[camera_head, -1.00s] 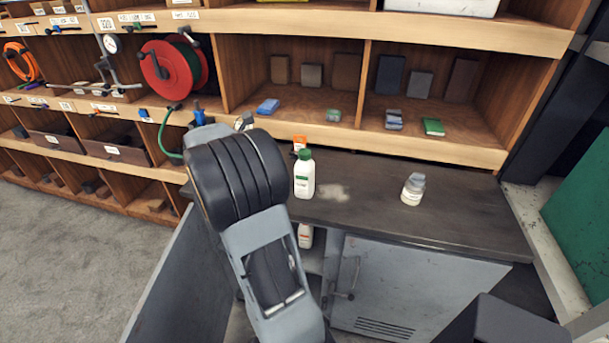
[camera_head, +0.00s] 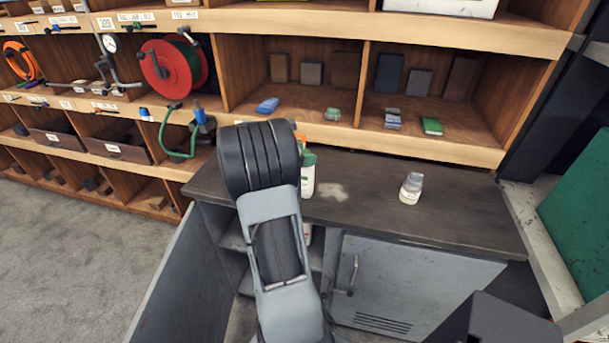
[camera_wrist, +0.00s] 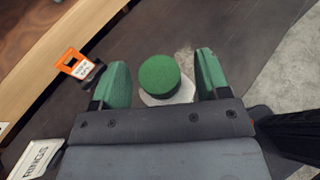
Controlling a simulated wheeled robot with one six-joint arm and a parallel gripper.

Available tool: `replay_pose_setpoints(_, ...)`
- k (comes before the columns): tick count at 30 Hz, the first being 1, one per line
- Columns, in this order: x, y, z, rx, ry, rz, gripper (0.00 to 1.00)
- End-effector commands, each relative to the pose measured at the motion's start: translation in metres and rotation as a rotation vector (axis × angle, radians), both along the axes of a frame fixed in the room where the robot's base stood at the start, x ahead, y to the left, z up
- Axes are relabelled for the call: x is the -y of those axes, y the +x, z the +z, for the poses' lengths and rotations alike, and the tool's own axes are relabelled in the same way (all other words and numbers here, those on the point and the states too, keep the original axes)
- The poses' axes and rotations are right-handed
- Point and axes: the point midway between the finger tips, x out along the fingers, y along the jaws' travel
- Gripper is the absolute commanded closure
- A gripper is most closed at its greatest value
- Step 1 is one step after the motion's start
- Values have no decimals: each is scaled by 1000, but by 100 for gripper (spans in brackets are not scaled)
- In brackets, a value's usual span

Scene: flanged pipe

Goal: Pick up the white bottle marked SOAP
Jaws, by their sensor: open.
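A white bottle with a green cap (camera_head: 308,181) stands upright on the dark bench top (camera_head: 450,215), its left side hidden behind my arm. Its lettering is too small to read. In the wrist view, its round green cap (camera_wrist: 160,76) and pale shoulder show from above. My gripper (camera_wrist: 163,68) is open, with one green-padded finger on each side of the cap. There is a visible gap on both sides.
An orange item with a white label (camera_wrist: 78,66) is close by the left finger. Shelves with small items rise behind the bench.

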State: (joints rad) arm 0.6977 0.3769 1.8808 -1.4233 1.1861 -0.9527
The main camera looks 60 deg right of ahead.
Motion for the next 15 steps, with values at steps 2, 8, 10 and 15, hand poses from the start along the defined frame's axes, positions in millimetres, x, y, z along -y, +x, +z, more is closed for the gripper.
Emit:
replay_pose_setpoints(2,4,-2,-1,0,0,-1,31)
replay_pose_setpoints(8,5,-2,-2,1,-1,1,31)
replay_pose_setpoints(10,5,-2,-2,1,-1,1,31)
replay_pose_setpoints(15,5,-2,-2,1,0,0,47)
